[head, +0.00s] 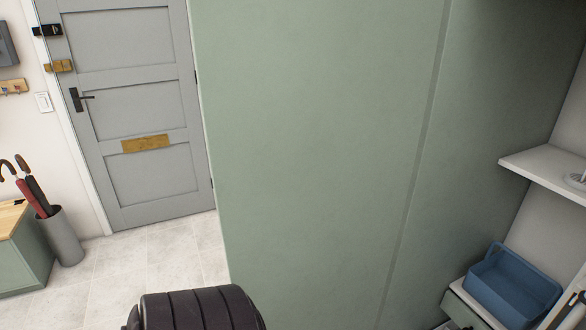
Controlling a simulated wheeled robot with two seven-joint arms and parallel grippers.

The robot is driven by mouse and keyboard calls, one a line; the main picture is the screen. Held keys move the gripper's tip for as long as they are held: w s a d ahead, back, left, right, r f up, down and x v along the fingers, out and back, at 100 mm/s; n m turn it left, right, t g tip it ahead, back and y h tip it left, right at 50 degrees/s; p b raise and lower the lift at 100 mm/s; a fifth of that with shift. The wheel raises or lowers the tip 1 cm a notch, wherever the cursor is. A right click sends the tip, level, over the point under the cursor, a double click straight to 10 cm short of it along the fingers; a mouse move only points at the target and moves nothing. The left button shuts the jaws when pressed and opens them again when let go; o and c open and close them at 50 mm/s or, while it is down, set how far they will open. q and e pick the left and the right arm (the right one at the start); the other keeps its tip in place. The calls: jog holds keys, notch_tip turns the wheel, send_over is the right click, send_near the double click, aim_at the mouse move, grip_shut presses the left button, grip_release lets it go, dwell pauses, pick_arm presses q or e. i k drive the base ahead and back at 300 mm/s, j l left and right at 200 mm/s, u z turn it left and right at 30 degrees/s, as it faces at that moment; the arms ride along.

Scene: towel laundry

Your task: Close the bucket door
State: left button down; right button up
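A blue bucket (515,287), like a rectangular tub with a raised handle, sits low at the right on a pale surface inside an alcove. A tall green panel (320,130) fills the middle of the view, with a vertical seam near its right side. I cannot tell which part, if any, of this panel is the bucket door. A pale edge with a dark fitting shows at the lower right corner, cut off by the frame. Neither of my grippers is in view.
A white shelf (545,172) juts out above the bucket. A grey door (135,95) with a black handle is shut at the left. An umbrella stand (60,238) stands beside a low green cabinet (27,250). Pale tiled floor (150,262) is clear before the door.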

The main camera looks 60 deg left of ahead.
aim_at(313, 111)
jog(key=k+j+z, duration=0.1)
jog(key=j, duration=0.3)
jog(key=k+j, duration=0.1)
jog(key=j, duration=0.35)
jog(key=j+z, duration=0.15)
jog(key=j, duration=0.25)
jog(key=k+j+z, duration=0.1)
jog(key=j, duration=0.3)
jog(key=k+j, duration=0.2)
jog(key=j, duration=0.2)
jog(key=k+j+z, duration=0.15)
jog(key=j, duration=0.25)
jog(key=k+j+z, duration=0.1)
jog(key=j, duration=0.25)
